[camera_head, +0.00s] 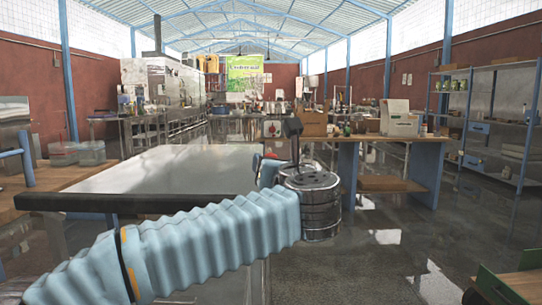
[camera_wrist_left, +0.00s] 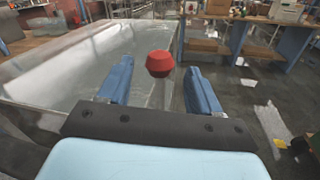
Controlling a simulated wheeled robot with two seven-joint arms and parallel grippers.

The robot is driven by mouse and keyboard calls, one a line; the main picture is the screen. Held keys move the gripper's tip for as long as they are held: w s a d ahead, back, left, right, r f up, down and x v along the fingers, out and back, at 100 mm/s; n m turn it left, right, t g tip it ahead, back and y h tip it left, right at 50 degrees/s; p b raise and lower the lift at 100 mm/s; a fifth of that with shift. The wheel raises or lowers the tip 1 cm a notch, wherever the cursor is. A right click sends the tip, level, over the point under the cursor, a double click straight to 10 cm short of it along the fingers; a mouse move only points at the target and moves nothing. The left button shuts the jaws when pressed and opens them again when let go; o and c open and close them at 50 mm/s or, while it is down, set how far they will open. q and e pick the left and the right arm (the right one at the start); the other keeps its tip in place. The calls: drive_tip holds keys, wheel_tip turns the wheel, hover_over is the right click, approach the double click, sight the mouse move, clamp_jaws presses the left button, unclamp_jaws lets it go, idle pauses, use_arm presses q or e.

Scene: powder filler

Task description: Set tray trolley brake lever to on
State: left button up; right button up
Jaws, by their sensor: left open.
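The tray trolley (camera_head: 165,168) has a broad grey metal top and a black bar (camera_head: 130,202) along its near edge. Its top also shows at the left of the left wrist view (camera_wrist_left: 65,68). A red knob (camera_wrist_left: 159,64), apparently the brake lever's end, appears between and beyond the fingertips of my left gripper (camera_wrist_left: 159,68). The gripper is open, with a blue finger on each side of the knob; contact is not visible. The lever's shaft and setting cannot be made out.
A wooden workbench (camera_head: 380,138) with blue legs stands beyond my wrist, carrying boxes. A metal shelf rack (camera_head: 492,128) stands at the right. A dark green-sided item (camera_head: 492,284) is at the bottom right. The glossy floor between is mostly clear.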

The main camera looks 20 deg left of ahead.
use_arm(q)
drive_tip(key=shift+p+x, duration=0.3)
drive_tip(key=shift+x, duration=1.9)
clamp_jaws()
